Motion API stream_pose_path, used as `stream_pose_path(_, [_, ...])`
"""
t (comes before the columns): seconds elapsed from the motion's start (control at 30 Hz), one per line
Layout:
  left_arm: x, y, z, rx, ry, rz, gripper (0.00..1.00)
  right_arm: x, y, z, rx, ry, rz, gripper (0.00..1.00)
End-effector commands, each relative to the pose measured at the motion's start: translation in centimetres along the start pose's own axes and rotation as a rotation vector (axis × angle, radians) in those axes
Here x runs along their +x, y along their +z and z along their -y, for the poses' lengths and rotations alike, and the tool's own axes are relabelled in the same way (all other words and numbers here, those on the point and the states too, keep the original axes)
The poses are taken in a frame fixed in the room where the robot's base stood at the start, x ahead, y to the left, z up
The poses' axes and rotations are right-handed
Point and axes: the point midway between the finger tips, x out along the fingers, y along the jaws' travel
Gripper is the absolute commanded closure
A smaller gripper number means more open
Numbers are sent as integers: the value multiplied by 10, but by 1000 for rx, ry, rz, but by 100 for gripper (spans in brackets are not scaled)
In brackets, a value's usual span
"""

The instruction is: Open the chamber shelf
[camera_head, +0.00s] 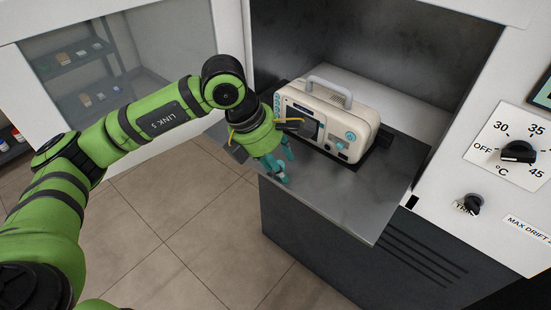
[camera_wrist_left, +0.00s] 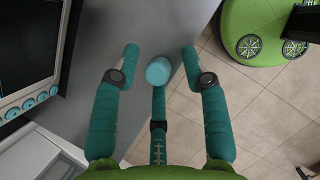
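The chamber (camera_head: 375,45) is a white cabinet with a dark, open interior. Its grey metal shelf (camera_head: 350,205) sticks out of the opening, level. A cream monitor with a carry handle (camera_head: 325,120) stands on it, partly inside the chamber. My left gripper (camera_head: 279,168) is at the shelf's left front side, beside the monitor, teal fingers pointing down. In the left wrist view its fingers (camera_wrist_left: 160,72) are spread apart with nothing between them; the shelf's edge (camera_wrist_left: 187,50) runs beneath them. Whether a finger touches the shelf is unclear. My right gripper is out of view.
A glass-windowed door (camera_head: 165,60) stands open at the left behind my arm. A temperature dial (camera_head: 517,152) and a smaller knob (camera_head: 468,204) are on the right panel. The tiled floor (camera_head: 190,215) before the chamber is free.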

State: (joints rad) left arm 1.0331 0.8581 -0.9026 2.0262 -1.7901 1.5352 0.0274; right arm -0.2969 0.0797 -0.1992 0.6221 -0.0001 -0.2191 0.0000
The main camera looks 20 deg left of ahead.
Motion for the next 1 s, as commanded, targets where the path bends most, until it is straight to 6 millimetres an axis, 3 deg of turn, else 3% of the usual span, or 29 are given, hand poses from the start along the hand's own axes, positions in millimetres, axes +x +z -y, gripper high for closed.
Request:
stream_pose_path(0.37, [-10,0,-4,-4,10,0,54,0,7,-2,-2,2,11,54])
stream_pose_path(0.8, [-96,1,-1,-1,9,1,54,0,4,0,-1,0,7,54])
stream_pose_path(1.0, [-117,1,-1,-2,7,-1,54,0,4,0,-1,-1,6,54])
